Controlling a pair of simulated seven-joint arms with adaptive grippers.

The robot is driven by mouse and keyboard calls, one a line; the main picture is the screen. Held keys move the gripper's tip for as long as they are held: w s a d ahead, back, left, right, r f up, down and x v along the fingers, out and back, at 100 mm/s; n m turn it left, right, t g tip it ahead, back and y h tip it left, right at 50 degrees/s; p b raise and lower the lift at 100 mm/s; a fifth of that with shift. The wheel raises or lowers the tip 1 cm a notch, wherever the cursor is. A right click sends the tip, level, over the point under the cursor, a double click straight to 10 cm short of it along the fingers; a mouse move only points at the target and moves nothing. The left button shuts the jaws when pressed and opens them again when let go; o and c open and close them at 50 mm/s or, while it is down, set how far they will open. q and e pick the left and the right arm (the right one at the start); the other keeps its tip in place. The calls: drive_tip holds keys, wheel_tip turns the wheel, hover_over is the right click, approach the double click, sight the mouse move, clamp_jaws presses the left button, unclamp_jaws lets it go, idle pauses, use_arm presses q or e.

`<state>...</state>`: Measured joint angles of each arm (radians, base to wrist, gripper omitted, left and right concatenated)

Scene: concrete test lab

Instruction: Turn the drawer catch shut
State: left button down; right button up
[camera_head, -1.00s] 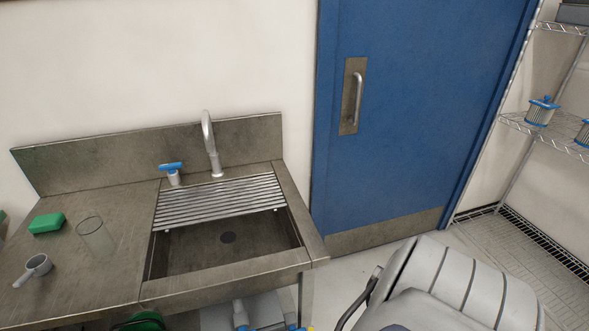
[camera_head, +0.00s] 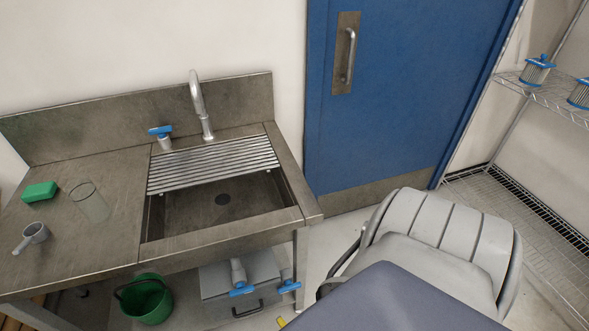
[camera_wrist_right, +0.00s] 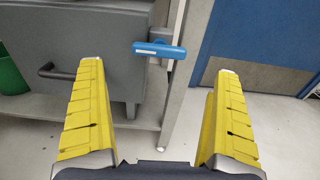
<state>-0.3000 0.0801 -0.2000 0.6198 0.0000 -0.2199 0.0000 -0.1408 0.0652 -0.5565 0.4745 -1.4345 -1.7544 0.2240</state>
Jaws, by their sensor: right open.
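A grey drawer unit (camera_head: 218,281) stands under the sink, with a dark bar handle (camera_head: 248,309) on its front. The catch is a blue bar (camera_head: 289,286) at the front's right edge. In the right wrist view the catch (camera_wrist_right: 158,49) lies almost level, reaching across the edge toward the metal leg. My right gripper (camera_wrist_right: 160,72) is open and empty, its yellow fingers wide apart. The catch shows between and beyond the fingertips, apart from them. In the head view only a bit of yellow shows at the lower edge. My left gripper is not in view.
The steel sink bench (camera_head: 95,250) stands above the drawer unit. A blue-handled valve (camera_head: 242,289) hangs in front of the unit. A green bucket (camera_head: 147,300) is to its left. A table leg (camera_wrist_right: 180,95) stands just right of the catch. A blue door (camera_head: 400,100) is behind.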

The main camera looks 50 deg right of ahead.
drive_tip(key=shift+v, duration=1.35)
